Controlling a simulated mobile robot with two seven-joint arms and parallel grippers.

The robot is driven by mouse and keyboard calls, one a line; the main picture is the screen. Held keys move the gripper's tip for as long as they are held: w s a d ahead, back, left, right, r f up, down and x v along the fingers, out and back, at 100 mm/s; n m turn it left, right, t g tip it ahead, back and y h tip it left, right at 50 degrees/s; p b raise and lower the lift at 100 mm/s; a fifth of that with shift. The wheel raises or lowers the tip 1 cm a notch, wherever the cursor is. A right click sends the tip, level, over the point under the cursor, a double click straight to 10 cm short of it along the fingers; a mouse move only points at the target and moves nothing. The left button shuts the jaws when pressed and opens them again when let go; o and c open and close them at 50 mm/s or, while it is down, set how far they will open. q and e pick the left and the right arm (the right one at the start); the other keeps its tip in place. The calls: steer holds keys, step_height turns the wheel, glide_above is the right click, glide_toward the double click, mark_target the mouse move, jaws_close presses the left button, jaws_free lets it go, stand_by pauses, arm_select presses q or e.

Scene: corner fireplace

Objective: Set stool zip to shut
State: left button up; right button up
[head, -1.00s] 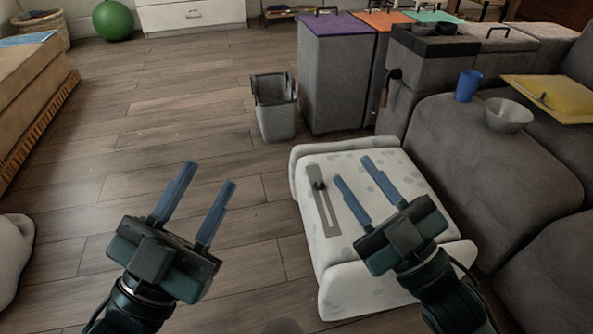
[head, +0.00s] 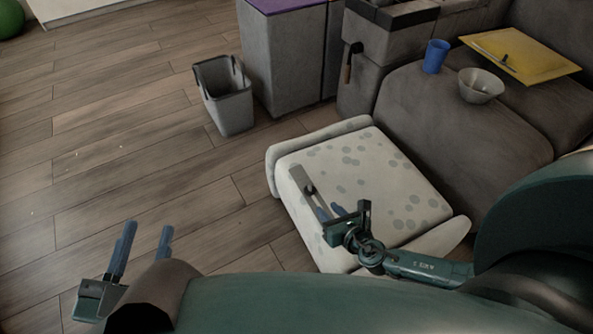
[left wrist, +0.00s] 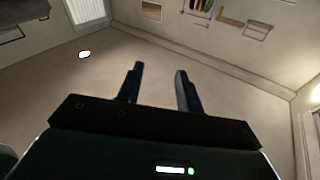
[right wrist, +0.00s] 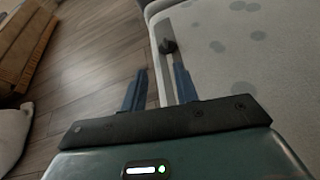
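The stool (head: 375,175) is a low, white, grey-spotted padded seat in the head view. A grey zip track (head: 299,174) runs along its left part, with a dark zip slider (head: 309,189) nearer the track's far end. In the right wrist view the slider (right wrist: 168,46) sits on the track, just ahead of the fingers. My right gripper (head: 328,208) is over the near part of the track, open and empty, its fingertips short of the slider. My left gripper (head: 149,228) is open and empty over the floor, left of the stool. My arm hides part of the stool's near side.
A grey bin (head: 226,100) stands on the floor behind the stool. Open wooden floor lies left.

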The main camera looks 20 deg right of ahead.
mark_target(310, 185)
steer(key=shift+w+d+f+n, duration=0.2)
steer(key=shift+w+d+n, duration=0.15)
steer(key=shift+n, duration=0.25)
steer(key=shift+w+f, duration=0.1)
steer(key=shift+w, duration=0.15)
steer(key=b+x, duration=0.5)
steer(key=x, duration=0.5)
steer(key=shift+w+d+f, duration=0.1)
steer(key=shift+w+f, duration=0.25)
steer(key=shift+w, duration=0.3)
arm_select(q)
steer(key=shift+w+d+r+t+h+b, duration=0.2)
steer(key=shift+w+r+t+h+b, duration=0.3)
steer(key=shift+r+h, duration=0.35)
arm_select(e)
steer(key=shift+w, duration=0.5)
arm_select(q)
steer(key=shift+f, duration=0.1)
arm_select(e)
steer(key=shift+c, duration=0.4)
jaws_close()
